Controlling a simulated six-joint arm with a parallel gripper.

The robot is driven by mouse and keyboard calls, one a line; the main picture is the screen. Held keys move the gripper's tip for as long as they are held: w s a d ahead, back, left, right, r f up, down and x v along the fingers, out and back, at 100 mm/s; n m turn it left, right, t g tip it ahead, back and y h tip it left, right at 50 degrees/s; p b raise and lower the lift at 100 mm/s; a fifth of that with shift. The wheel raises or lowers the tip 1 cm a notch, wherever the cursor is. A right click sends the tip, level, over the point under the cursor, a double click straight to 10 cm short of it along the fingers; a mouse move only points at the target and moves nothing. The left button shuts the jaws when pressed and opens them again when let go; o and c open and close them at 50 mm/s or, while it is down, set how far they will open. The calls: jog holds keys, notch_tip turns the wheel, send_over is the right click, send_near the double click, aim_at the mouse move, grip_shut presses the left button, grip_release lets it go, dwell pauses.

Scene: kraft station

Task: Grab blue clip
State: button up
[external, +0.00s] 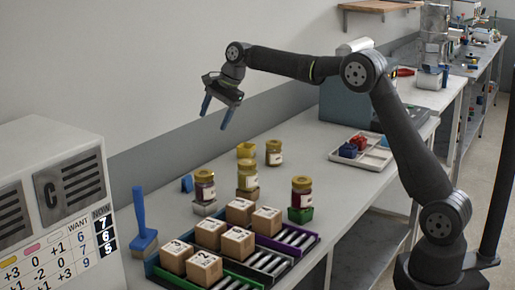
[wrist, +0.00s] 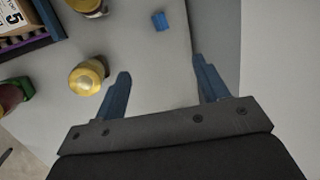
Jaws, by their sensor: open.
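A small blue block-like piece, which looks like the blue clip (external: 187,183), lies on the table near the wall, left of the jars. It also shows in the wrist view (wrist: 160,21), at the top, beyond my fingertips and lying between their lines. My gripper (external: 215,115) is open and empty, high above the table, with its blue fingers pointing down. In the wrist view my gripper (wrist: 162,68) has its two fingers wide apart with bare tabletop between them. Red and blue pieces (external: 352,147) also sit in the white tray; their exact shapes are too small to tell.
Jars with yellow lids (external: 274,152) stand on the table, some on coloured blocks (external: 300,214). Cardboard boxes (external: 240,211) sit on roller racks at the front. A blue-handled brush (external: 141,220) stands at left beside a white panel machine (external: 62,200). The white tray (external: 375,160) is at right.

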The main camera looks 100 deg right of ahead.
dwell(0.3)
jog(key=n+h, duration=0.1)
jog(key=n, duration=1.8)
send_near(187, 177)
jog(key=shift+g, duration=0.4)
jog(key=x, duration=0.2)
jog(key=d+x, duration=0.1)
jog(key=x, duration=0.2)
jog(key=shift+w+r, duration=0.1)
jog(key=shift+w, duration=0.15)
jog(key=shift+h, duration=0.3)
jog(key=shift+a+x, duration=0.15)
jog(key=shift+x, duration=0.75)
jog(key=shift+a+x, duration=0.15)
jog(key=shift+x, duration=0.75)
jog(key=shift+a+x, duration=0.2)
jog(key=shift+x, duration=0.7)
jog(key=c, duration=1.1)
